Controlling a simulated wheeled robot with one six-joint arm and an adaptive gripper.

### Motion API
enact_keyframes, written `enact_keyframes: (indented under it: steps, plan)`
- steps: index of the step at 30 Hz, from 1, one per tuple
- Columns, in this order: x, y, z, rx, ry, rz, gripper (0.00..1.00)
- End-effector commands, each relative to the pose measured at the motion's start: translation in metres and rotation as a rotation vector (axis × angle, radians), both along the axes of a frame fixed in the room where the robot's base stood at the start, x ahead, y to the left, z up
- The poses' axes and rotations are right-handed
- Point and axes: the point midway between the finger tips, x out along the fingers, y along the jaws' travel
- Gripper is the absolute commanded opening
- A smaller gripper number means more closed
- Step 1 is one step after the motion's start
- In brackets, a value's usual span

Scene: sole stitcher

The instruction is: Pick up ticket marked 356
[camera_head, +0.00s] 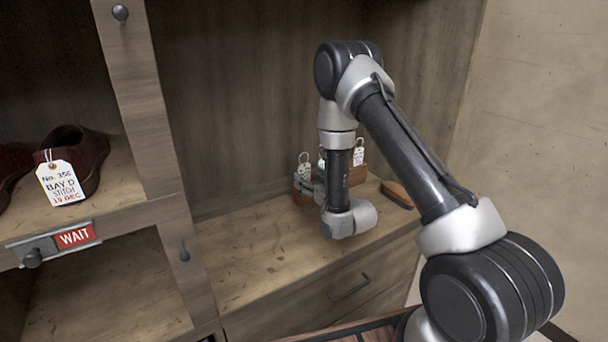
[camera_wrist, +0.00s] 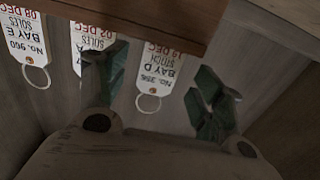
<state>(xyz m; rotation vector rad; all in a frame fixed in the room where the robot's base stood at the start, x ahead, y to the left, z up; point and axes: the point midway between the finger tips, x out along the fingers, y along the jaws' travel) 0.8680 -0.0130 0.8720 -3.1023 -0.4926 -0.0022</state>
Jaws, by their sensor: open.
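The ticket marked 356 (camera_wrist: 158,68) is a white tag with a ring, reading BAY D, STITCH, 19 DEC. It appears upside down in the wrist view, against a brown wooden block (camera_wrist: 150,18). My gripper (camera_wrist: 160,78) is open, with one dark green finger on each side of this ticket. Whether either finger touches it cannot be told. In the head view small white tags (camera_head: 304,172) stand at a wooden rack on the counter, too small to read. My arm partly hides them and the gripper.
Beside it hang a ticket marked 960 (camera_wrist: 24,38) and another tag (camera_wrist: 92,42), partly behind a finger. A shoe (camera_head: 85,160) on the left shelf bears a similar BAY D tag (camera_head: 60,183). A brush (camera_head: 397,194) lies right of the rack. The counter's left part (camera_head: 240,255) is clear.

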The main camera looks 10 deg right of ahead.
Motion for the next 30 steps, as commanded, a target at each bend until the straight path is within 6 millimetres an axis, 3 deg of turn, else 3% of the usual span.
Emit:
enact_keyframes:
  steps: [6, 13, 20, 30]
  plan:
    - [0.025, 0.008, 0.001, -0.001, 0.0, -0.001, 0.68]
    - [0.026, 0.008, 0.001, -0.001, 0.002, -0.001, 0.68]
    - [0.026, 0.008, 0.001, -0.001, 0.002, -0.001, 0.29]
    - [0.026, 0.008, 0.002, 0.0, 0.001, -0.001, 0.29]
